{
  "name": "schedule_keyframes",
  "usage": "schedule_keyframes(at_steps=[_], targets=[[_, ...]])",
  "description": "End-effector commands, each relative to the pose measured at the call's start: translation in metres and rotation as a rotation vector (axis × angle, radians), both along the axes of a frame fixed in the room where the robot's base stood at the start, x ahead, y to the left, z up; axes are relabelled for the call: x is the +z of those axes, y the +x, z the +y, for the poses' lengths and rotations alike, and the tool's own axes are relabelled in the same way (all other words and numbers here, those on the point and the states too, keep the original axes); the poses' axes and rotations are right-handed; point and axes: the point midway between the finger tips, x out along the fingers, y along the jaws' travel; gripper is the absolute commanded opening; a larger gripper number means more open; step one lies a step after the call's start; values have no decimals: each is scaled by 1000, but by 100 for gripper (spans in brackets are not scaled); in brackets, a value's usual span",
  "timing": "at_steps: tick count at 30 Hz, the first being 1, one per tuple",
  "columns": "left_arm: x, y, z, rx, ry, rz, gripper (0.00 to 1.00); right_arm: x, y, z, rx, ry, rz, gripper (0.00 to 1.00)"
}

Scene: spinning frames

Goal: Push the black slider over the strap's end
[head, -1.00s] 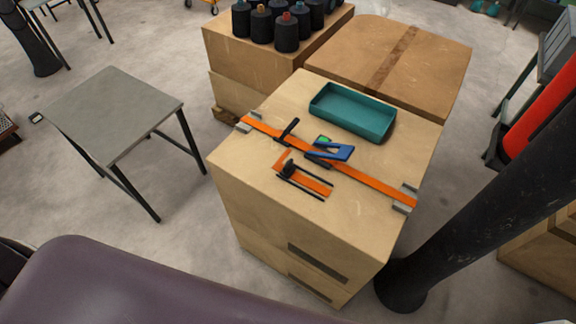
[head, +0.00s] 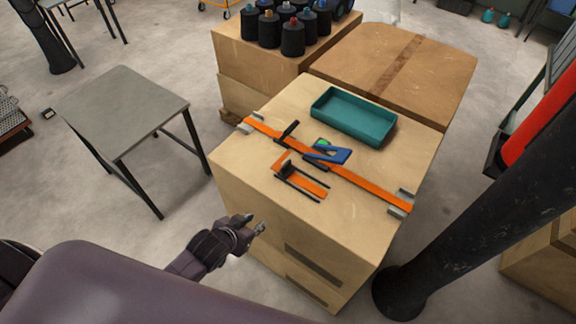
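An orange strap (head: 371,183) runs across the top of the light wooden box (head: 258,160). A black bar (head: 288,131) lies across it left of centre, and a blue tool (head: 328,153) lies at its middle. In front, a short orange piece (head: 309,185) lies between thin black rails, with a small black block (head: 286,168) at its left end. I cannot tell which black part is the slider. My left gripper (head: 256,222) is in front of the box, below its top and apart from these things. Its fingers look apart and empty. My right gripper is out of view.
A teal tray (head: 354,117) stands on the box behind the strap. Grey brackets (head: 401,201) sit at the strap's two ends. Behind are cartons (head: 440,70) and dark spools (head: 293,38). A grey table (head: 122,110) stands left; a black post (head: 460,210) stands right.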

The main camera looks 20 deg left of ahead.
Motion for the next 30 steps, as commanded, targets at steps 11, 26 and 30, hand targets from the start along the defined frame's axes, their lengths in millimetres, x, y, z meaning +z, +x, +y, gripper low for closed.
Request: schedule_keyframes(at_steps=[11,26,30], targets=[[108,46,-26,-75,-76,-221,25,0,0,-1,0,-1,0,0],[133,97,-25,-163,-179,-424,25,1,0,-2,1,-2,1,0],[128,112,-31,-162,-180,-426,25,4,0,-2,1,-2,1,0]])
